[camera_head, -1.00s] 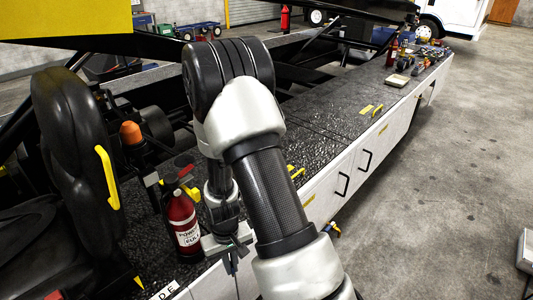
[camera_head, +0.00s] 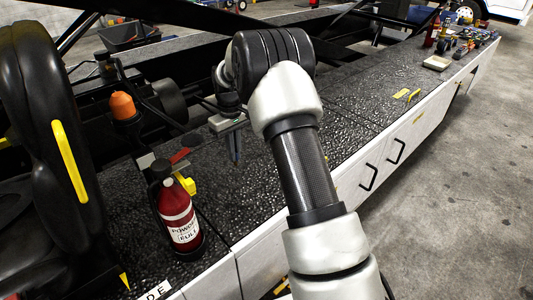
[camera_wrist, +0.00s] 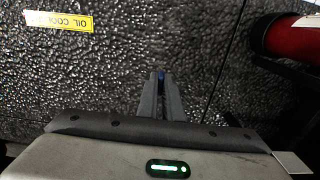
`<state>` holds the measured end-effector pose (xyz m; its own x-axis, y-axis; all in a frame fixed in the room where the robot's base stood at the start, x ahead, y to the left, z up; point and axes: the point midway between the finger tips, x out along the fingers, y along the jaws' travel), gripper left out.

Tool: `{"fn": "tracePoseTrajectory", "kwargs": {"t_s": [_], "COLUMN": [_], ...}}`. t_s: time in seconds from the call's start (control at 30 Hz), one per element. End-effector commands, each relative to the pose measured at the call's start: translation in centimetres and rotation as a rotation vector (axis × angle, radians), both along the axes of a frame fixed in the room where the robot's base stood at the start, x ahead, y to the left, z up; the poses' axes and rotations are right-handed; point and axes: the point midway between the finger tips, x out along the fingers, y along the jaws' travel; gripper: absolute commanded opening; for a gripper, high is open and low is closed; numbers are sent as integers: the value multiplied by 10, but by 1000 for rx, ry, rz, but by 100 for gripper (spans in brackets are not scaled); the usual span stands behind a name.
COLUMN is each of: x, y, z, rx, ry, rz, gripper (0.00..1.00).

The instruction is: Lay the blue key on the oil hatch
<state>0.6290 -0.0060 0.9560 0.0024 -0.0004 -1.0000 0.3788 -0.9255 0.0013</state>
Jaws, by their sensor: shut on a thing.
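My gripper (camera_wrist: 160,95) is shut on the blue key (camera_wrist: 161,75); only a small blue bit of it shows between the fingertips in the wrist view. In the head view my gripper (camera_head: 236,150) points down over the black textured deck, right of the fire extinguisher and partly behind my arm. A yellow label reading "OIL COOL…" (camera_wrist: 58,20) lies upside down on the black panel (camera_wrist: 95,65) at the upper left of the wrist view, apparently the oil hatch. The fingertips appear above this panel. I cannot tell their height over it.
A red fire extinguisher (camera_head: 180,215) stands on the deck near my gripper; it also shows in the wrist view (camera_wrist: 295,38). The black seat (camera_head: 45,110) is at the left, with an orange beacon (camera_head: 123,105) behind. A small tray (camera_head: 437,63) and several tools lie at the far right.

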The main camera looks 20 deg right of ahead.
Motion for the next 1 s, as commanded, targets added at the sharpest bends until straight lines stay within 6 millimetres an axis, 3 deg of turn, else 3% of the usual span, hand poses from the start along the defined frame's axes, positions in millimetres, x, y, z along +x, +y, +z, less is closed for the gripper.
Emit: {"fn": "tracePoseTrajectory", "kwargs": {"t_s": [0.3, 0.47, 0.7, 1.0], "x": [1, 1, 1, 1], "y": [0, 0, 0, 0], "z": [-51, -62, -94, -97], "rx": [0, 0, 0, 1], "ry": [4, 3, 4, 1], "rz": [6, 5, 5, 5], "gripper": [0, 0, 0, 0]}}
